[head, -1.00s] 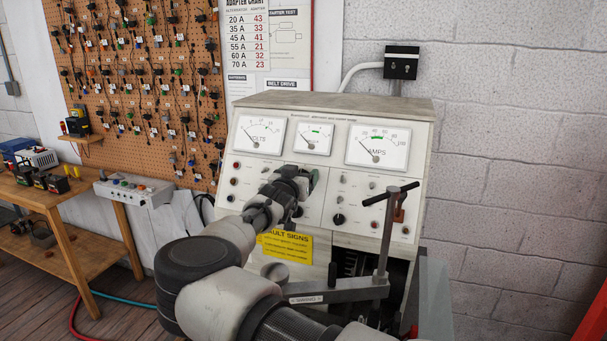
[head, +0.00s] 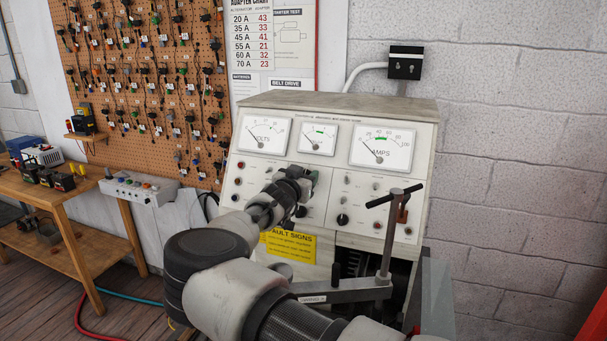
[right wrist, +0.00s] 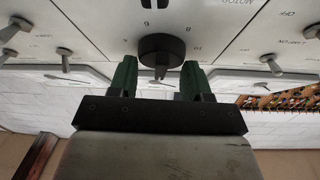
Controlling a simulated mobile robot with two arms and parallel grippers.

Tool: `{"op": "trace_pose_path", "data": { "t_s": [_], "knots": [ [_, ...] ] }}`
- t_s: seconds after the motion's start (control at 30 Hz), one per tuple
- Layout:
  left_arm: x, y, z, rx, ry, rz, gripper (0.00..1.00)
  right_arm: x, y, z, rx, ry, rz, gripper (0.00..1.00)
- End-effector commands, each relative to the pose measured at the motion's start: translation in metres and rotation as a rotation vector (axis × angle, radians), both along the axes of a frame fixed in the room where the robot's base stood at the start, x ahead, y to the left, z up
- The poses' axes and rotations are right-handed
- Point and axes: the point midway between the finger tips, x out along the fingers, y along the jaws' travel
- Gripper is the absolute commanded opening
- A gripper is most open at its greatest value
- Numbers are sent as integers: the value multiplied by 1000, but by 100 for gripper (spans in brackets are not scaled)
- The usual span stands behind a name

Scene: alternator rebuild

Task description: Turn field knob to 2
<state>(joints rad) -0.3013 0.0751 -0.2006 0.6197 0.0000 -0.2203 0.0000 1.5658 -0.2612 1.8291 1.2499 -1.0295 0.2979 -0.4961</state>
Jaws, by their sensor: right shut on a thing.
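A round black knob (right wrist: 161,52) with a pointer sits on the test bench panel between the two green fingers of my right gripper (right wrist: 158,78). The right gripper is shut on this knob. The numerals 6, 8 and 10 show around it, and its pointer is toward the gripper side in the right wrist view. Its name label cannot be read. In the head view my right gripper (head: 305,180) is at the left middle of the panel, and the arm hides part of that area. My left gripper is not in view.
The bench (head: 330,104) has volt and amp meters (head: 381,147) above the controls. Another black knob (head: 342,220) and small switches lie to the right. A T-handled lever (head: 386,240) stands in front. A workbench (head: 75,205) is at the left.

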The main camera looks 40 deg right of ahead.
Motion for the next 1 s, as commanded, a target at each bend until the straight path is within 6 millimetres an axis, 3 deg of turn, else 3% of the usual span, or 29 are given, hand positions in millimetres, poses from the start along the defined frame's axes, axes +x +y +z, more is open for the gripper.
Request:
{"op": "trace_pose_path", "data": {
  "t_s": [0.33, 1.0],
  "knots": [
    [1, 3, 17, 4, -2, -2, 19, 0, 0, 1, 121, -230, -148, 25],
    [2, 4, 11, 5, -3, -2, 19, -3, -1, -2, 308, -593, -382, 25]
  ]
}}
